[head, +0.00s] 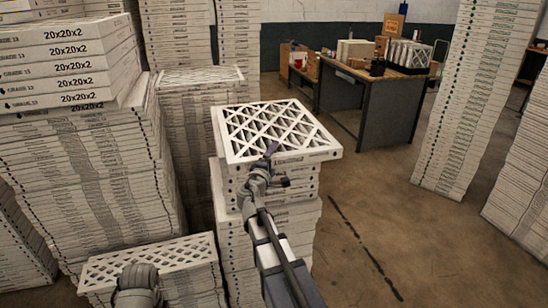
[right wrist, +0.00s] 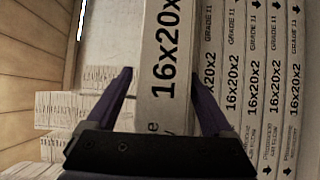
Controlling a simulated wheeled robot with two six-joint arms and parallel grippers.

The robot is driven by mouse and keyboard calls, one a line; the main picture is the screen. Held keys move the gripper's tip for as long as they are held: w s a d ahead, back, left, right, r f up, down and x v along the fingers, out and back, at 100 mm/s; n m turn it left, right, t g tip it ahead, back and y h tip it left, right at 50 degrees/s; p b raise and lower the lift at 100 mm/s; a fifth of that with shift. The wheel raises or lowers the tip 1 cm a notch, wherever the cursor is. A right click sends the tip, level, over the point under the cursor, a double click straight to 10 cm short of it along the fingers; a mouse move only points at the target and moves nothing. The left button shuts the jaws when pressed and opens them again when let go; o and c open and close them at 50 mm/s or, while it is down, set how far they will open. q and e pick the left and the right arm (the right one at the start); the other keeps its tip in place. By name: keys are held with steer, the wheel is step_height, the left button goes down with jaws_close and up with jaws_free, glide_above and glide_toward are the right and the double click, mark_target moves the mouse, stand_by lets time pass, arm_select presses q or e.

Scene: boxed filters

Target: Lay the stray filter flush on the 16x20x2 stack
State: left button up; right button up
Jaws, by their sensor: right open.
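The stray filter (head: 275,130) is a white-framed panel with a lattice face. It lies on top of the 16x20x2 stack (head: 270,215), turned and overhanging the filters below. Its printed edge (right wrist: 165,60) stands out larger and nearer than the stack's edges (right wrist: 255,80) in the right wrist view. My right gripper (head: 279,166) is at the filter's near edge. In the right wrist view my right gripper (right wrist: 165,98) is open, one finger on each side of that edge; contact is unclear. Part of my left arm shows at lower left; its fingers are not visible.
A tall 20x20x2 stack (head: 75,150) stands at left. A lower lattice-topped stack (head: 150,262) is at the front left, another (head: 200,78) behind. A workbench (head: 385,85) stands at the back right. Leaning stacks (head: 480,100) stand at right. Floor (head: 400,225) right of the middle stack is clear.

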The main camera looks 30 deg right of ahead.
steer(key=v, duration=1.2)
